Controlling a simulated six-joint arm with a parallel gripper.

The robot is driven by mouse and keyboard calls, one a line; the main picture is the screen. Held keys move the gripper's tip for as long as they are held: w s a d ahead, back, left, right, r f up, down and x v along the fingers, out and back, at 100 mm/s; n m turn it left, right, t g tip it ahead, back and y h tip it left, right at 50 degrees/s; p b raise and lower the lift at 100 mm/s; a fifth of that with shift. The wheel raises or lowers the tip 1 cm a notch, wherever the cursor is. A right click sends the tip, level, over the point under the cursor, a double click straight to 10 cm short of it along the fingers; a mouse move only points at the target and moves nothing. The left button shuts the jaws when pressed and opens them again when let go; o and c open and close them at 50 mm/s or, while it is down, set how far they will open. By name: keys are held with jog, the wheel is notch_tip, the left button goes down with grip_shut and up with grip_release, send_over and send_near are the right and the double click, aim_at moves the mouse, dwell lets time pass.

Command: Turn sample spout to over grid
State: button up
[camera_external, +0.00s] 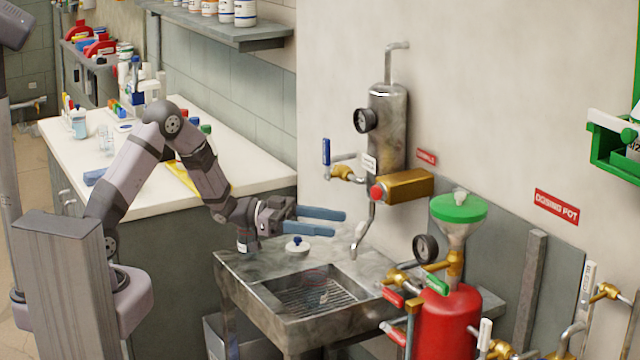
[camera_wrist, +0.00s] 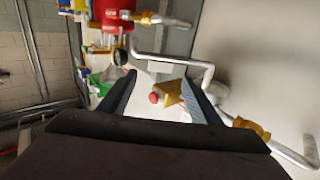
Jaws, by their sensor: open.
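The sample spout (camera_external: 372,218) is a thin silver pipe hanging below the cooler beside a brass block (camera_external: 405,185). Its curved lower end hangs near the back rim of the sink, apart from the middle of the grid. The grid (camera_external: 312,297) is a dark slatted grate in the steel sink (camera_external: 262,305). My gripper (camera_external: 345,223) is open and empty, its blue fingers pointing right toward the spout from the left. In the wrist view, a bent silver pipe, seemingly the spout (camera_wrist: 170,59), lies beyond the fingertips (camera_wrist: 158,78); whether they touch it cannot be told.
A steel cooler (camera_external: 388,130) with a gauge and a blue-handled valve (camera_external: 326,152) is on the wall above. A red dosing pot (camera_external: 445,320) with a green funnel stands right. A white, blue-knobbed lid (camera_external: 297,245) lies on the sink ledge. A bench (camera_external: 240,165) is behind my arm.

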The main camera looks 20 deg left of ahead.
aim_at(356, 231)
jog(key=d+p, duration=0.2)
jog(key=d, duration=1)
jog(key=shift+s+p, duration=0.3)
jog(key=shift+p, duration=0.05)
jog(key=shift+a, duration=0.1)
jog(key=shift+c, duration=0.6)
grip_shut()
jog(key=shift+a, duration=0.15)
jog(key=a+m+g, duration=0.1)
jog(key=g, duration=0.1)
jog(key=a+m+g+y+b, duration=0.1)
jog(key=m+g, duration=0.1)
jog(key=a+m+g, duration=0.1)
jog(key=a+g, duration=0.1)
jog(key=shift+s+f+m+g+y+b, duration=0.15)
jog(key=shift+m+g+y+b, duration=0.15)
jog(key=shift+m+g+y, duration=0.1)
jog(key=a+m+g+y+b, duration=0.1)
jog(key=g, duration=0.1)
jog(key=shift+a+m+g+y, duration=0.3)
jog(key=shift+a+m+g, duration=0.1)
jog(key=shift+w+a+m+g+y+b, duration=0.35)
jog(key=shift+a+m+g+y+b, duration=0.5)
jog(key=shift+g, duration=0.25)
